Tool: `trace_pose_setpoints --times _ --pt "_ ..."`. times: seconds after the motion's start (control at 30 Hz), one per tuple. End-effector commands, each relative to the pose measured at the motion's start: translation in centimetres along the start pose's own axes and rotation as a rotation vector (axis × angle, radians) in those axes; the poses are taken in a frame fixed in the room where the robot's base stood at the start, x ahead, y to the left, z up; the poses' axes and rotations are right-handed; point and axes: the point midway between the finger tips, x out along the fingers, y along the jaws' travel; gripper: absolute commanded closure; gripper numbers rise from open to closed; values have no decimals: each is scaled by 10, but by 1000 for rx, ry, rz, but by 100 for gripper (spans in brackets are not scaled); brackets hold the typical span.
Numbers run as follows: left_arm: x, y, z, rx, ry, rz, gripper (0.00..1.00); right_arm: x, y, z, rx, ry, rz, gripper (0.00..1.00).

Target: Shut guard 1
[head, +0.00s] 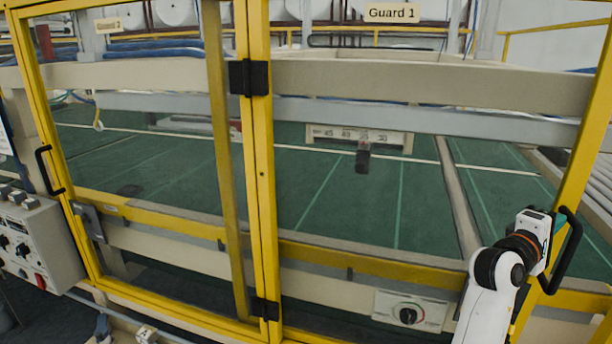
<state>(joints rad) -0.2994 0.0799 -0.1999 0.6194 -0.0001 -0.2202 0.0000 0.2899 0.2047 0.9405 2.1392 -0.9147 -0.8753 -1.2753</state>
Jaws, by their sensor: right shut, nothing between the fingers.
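Guard 1 is the clear, yellow-framed door on the right, with its label (392,12) at the top. Its black hinges (249,77) are on the left side, by the middle post. Its right upright (590,120) carries a black handle (568,252). I cannot tell from this view how far the door stands from its closed position. My right gripper (537,217) is at the lower right, just left of the handle and in front of the upright. It is shut and empty; whether it touches the door is unclear. My left gripper is not in view.
Guard 2 (45,110), with its own black handle (48,170), is on the left. A grey control box (38,245) stands at the lower left. Behind the doors lie a green bed (330,190), beige beams and a dial panel (410,311).

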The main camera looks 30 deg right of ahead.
Motion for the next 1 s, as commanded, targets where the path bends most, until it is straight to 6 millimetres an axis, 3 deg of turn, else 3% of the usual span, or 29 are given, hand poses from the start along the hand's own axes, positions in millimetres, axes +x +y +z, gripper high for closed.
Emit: trace_pose_setpoints --times 0.03,0.2,0.43,0.7,1.0 --pt "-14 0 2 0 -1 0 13 14 -4 -16 -9 7 -1 100" --pt "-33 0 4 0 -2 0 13 53 9 -53 -8 5 1 100" --pt "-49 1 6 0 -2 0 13 91 23 -91 -6 4 3 100" --pt "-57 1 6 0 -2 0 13 112 32 -112 -2 2 3 100" --pt "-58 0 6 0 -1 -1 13 116 33 -117 -1 4 1 100"
